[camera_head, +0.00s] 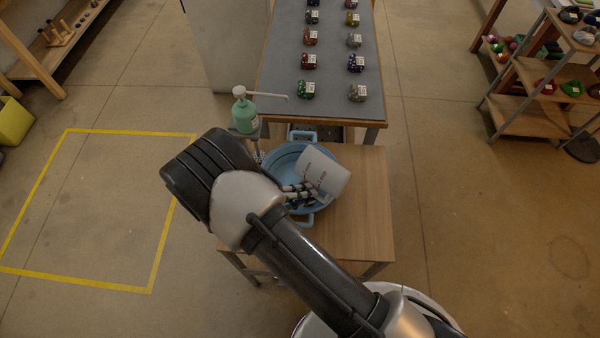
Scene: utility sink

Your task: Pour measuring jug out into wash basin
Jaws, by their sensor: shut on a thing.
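The measuring jug (328,174) is a white vessel with dark print on its side. It is strongly tilted over the blue wash basin (286,154), its upper end leaning to the left. My gripper (309,190) is shut on the jug at its lower left side. The basin has a handle at the back and one at the front and stands on a small wooden table (368,210). My arm hides the basin's left front part. The inside of the jug and any liquid cannot be made out.
A green pump bottle (244,112) stands just behind and left of the basin. A long grey-topped table (330,75) with several small labelled items lies behind. Shelves (545,85) stand at the far right. The floor at left, with a yellow outline (80,283), is clear.

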